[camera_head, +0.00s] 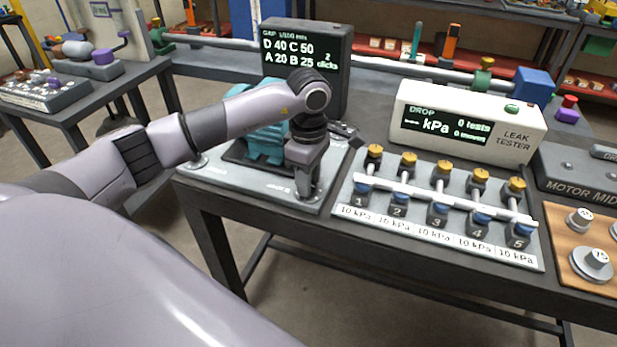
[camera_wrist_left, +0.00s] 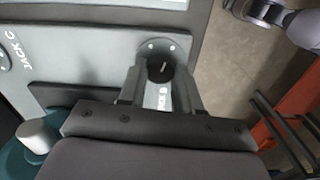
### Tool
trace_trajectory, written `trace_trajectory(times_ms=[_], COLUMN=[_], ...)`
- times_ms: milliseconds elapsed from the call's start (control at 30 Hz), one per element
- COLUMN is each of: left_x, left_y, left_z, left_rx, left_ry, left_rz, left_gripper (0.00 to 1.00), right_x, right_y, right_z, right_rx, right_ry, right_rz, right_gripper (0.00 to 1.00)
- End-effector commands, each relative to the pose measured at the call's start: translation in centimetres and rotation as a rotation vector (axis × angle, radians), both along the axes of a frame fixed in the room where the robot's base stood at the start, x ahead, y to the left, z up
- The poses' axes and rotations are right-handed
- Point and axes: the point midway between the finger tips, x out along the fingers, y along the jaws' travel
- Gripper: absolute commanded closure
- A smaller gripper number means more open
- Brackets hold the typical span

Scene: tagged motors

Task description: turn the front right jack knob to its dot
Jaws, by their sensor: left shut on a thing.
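My left gripper (camera_head: 308,192) points down at the front right corner of the grey motor base plate (camera_head: 235,186). In the left wrist view the gripper (camera_wrist_left: 161,82) has a finger on either side of a dark round jack knob (camera_wrist_left: 158,70) and is shut on it. A short pale line shows on the knob's top. Small pale spots show on the light plate just beyond the knob; I cannot tell which is its dot. In the head view the gripper hides most of the knob. The teal motor (camera_head: 264,138) stands behind the gripper. My right gripper is not in view.
A black display (camera_head: 305,52) behind the motor reads D 40, C 50, A 20, B 25. To the right stand a leak tester (camera_head: 465,120) and a rack of several numbered valves (camera_head: 440,205). The label JACK C (camera_wrist_left: 12,45) shows in the wrist view.

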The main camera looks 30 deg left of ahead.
Motion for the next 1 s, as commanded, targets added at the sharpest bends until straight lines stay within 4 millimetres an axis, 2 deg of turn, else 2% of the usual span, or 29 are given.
trace_trajectory(times_ms=[600, 1000], left_x=[0.00, 0.02], left_y=[-0.04, -0.05], left_z=[0.09, 0.12], left_rx=[-0.001, -0.001], left_ry=[-0.001, -0.003], left_rz=[0.559, 0.773], left_gripper=[0.97, 0.97], right_x=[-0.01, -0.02], right_y=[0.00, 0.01], right_z=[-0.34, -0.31], right_rx=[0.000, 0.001], right_ry=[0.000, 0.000], right_rz=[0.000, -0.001], right_gripper=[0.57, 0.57])
